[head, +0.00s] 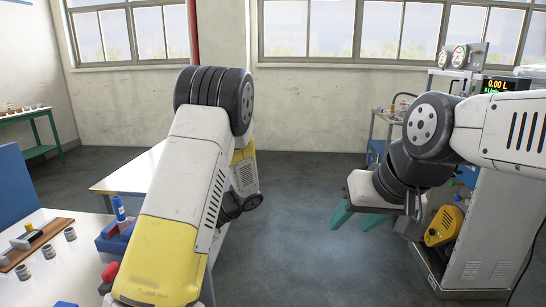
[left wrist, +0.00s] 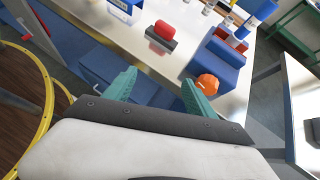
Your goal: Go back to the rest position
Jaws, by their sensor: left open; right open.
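My right gripper (head: 376,213) hangs below its dark wrist joint at the right of the head view. Its teal fingers are apart, with nothing seen between them. My left arm fills the centre left of the head view, and its gripper is not seen there. In the left wrist view my left gripper (left wrist: 159,79) has its two teal fingers spread wide, with nothing held. It points toward the front edge of a pale worktable. An orange round item (left wrist: 208,84) shows close beside its right fingertip; I cannot tell whether they touch.
The worktable (head: 38,291) at the left holds a blue block (left wrist: 214,62), a red-topped grey item (left wrist: 161,37) and a wooden strip (head: 35,243) with small cups. A dispenser cabinet (head: 478,235) stands at the right. The floor (head: 295,230) between is clear.

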